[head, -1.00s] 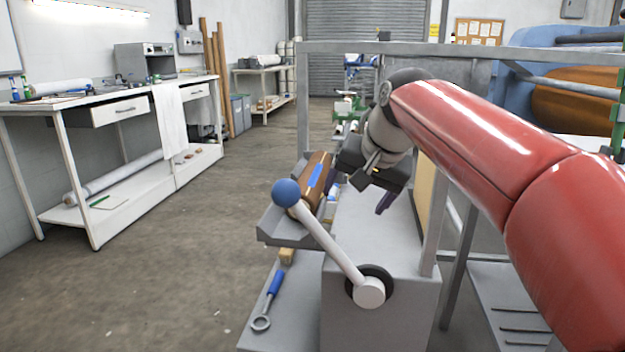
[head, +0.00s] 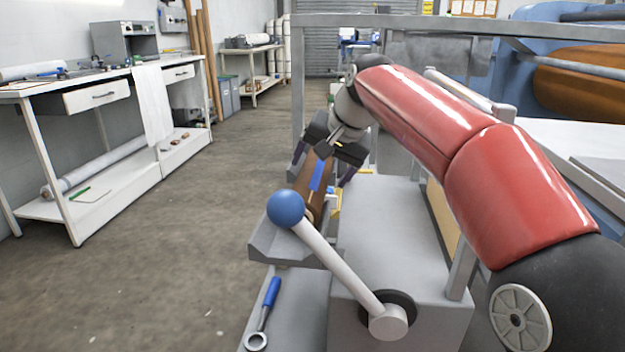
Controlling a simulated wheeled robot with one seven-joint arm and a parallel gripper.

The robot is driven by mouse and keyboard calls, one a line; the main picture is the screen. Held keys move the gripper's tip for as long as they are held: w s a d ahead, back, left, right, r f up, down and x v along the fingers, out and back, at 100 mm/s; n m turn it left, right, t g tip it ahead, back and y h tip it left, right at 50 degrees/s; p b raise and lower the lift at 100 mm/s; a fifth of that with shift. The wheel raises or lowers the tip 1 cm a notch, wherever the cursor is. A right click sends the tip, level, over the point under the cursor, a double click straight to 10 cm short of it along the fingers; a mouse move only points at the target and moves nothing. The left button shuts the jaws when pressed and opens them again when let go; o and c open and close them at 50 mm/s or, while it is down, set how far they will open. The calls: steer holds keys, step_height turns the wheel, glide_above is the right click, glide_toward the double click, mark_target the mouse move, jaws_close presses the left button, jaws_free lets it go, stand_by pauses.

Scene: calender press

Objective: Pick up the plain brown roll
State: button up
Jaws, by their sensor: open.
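A brown roll (head: 316,206) lies lengthwise in a grey tray (head: 268,247) on the side of the grey machine. A long blue patch shows on or just over the roll; I cannot tell whether it is a label or a separate thing. My gripper (head: 322,166) is open above the far part of the roll, pointing down. One dark finger is to the left of the roll and the other to its right. I cannot tell how far down the fingers reach.
The lever with a blue knob (head: 286,208) stands in front of the tray. A blue-handled wrench (head: 265,314) lies on a lower ledge. A grey frame bar (head: 450,24) crosses behind my arm. A white workbench (head: 75,90) stands left, with clear floor between.

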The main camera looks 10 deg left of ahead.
mark_target(319, 169)
steer(key=x, duration=0.4)
steer(key=shift+w+a+f, duration=0.2)
steer(key=shift+w, duration=0.05)
steer(key=shift+r, duration=0.1)
steer(key=c, duration=1.3)
